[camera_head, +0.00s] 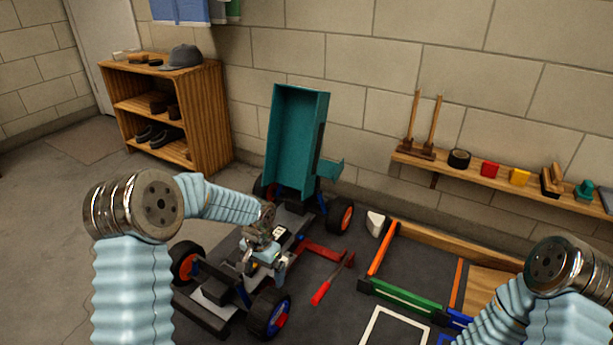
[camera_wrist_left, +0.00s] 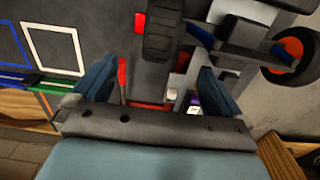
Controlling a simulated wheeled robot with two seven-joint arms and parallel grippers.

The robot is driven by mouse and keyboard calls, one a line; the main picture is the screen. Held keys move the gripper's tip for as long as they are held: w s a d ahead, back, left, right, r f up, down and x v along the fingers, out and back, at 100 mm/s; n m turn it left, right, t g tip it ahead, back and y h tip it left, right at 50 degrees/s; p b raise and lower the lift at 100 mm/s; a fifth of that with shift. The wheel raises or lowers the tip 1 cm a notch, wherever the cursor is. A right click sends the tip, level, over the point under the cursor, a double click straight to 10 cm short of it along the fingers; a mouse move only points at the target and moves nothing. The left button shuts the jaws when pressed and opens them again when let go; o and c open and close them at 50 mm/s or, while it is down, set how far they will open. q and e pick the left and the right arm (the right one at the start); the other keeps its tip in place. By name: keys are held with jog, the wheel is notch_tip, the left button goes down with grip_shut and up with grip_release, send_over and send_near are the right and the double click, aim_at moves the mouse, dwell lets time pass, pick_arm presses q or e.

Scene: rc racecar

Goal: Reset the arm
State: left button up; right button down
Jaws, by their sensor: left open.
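The RC racecar chassis (camera_head: 215,288) stands on a dark work surface, with its black wheels showing orange or red hubs. Its teal body cover (camera_head: 290,140) is tipped up at the far end. My left gripper (camera_head: 268,268) hangs over the middle of the chassis. In the left wrist view my left gripper (camera_wrist_left: 155,90) has its two blue fingers wide apart, with nothing held between them. A black tyre (camera_wrist_left: 162,35) and a red-handled tool (camera_wrist_left: 122,78) show beyond the fingers. My right arm's elbow shows at the lower right; its gripper is out of frame.
The red-handled tool (camera_head: 322,292) lies right of the car. Colored bars (camera_head: 405,300) and a white outlined square (camera_head: 395,325) are further right. A wall shelf (camera_head: 470,170) holds tape, small blocks and brushes. A wooden shelf unit (camera_head: 205,120) stands at the back left.

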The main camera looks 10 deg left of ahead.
pick_arm(q)
jog(key=s+d+f+n+h+p, duration=0.2)
jog(key=s+d+p, duration=0.3)
jog(key=s, duration=0.6)
jog(key=s+d+f+n+h+p, duration=0.2)
jog(key=s+d+p, duration=0.3)
jog(key=s, duration=0.7)
jog(key=shift+f+n+t, duration=0.4)
jog(key=shift+f+n, duration=0.45)
jog(key=shift+n, duration=0.05)
jog(key=shift+c, duration=0.3)
